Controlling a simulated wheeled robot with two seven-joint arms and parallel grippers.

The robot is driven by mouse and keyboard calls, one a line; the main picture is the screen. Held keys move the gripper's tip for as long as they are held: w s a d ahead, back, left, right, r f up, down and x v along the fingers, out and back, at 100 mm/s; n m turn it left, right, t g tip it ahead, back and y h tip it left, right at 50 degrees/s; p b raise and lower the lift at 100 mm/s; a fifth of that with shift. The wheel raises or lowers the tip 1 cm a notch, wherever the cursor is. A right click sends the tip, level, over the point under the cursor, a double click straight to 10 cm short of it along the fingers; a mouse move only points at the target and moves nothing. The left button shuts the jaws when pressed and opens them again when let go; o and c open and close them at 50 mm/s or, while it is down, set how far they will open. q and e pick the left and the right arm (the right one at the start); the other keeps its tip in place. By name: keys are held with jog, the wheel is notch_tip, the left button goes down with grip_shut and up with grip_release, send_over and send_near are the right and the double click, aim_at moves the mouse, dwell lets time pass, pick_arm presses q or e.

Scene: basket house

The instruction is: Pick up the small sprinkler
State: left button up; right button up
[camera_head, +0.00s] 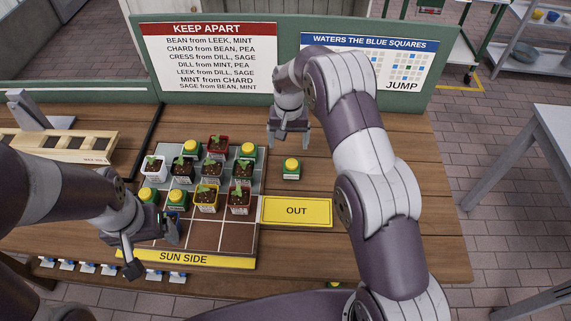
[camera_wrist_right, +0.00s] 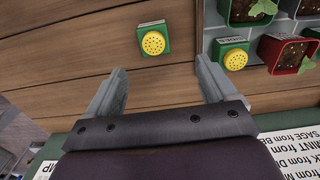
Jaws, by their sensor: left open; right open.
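Several sprinklers look like green boxes with round yellow tops; the frames do not make clear which is called small. One sprinkler (camera_head: 291,169) stands alone on the wooden table, right of the planting tray and above the OUT card. It also shows in the right wrist view (camera_wrist_right: 153,41), beyond my fingertips. My right gripper (camera_head: 289,144) is open and empty, a little behind that sprinkler and apart from it; its fingers show in the right wrist view (camera_wrist_right: 160,68). Other sprinklers (camera_head: 248,151) stand in the tray. My left gripper (camera_head: 152,252) is open at the tray's front left.
The planting tray (camera_head: 238,236) holds several potted seedlings (camera_head: 206,198) and has bare front cells. A yellow OUT card (camera_head: 297,211) lies to its right. A board with printed rules (camera_head: 210,57) stands behind. A wooden rack (camera_head: 70,146) is at the left.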

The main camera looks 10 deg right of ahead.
aim_at(292, 163)
jog(key=f+p, duration=0.1)
jog(key=f, duration=0.3)
jog(key=f+p, duration=0.1)
jog(key=f, duration=0.2)
jog(key=d+f+p, duration=0.1)
jog(key=f, duration=0.3)
jog(key=shift+s+f, duration=0.3)
jog(key=shift+f, duration=0.05)
jog(key=shift+w+f, duration=0.1)
jog(key=shift+f, duration=0.25)
jog(key=c, duration=1.1)
jog(key=shift+r, duration=0.1)
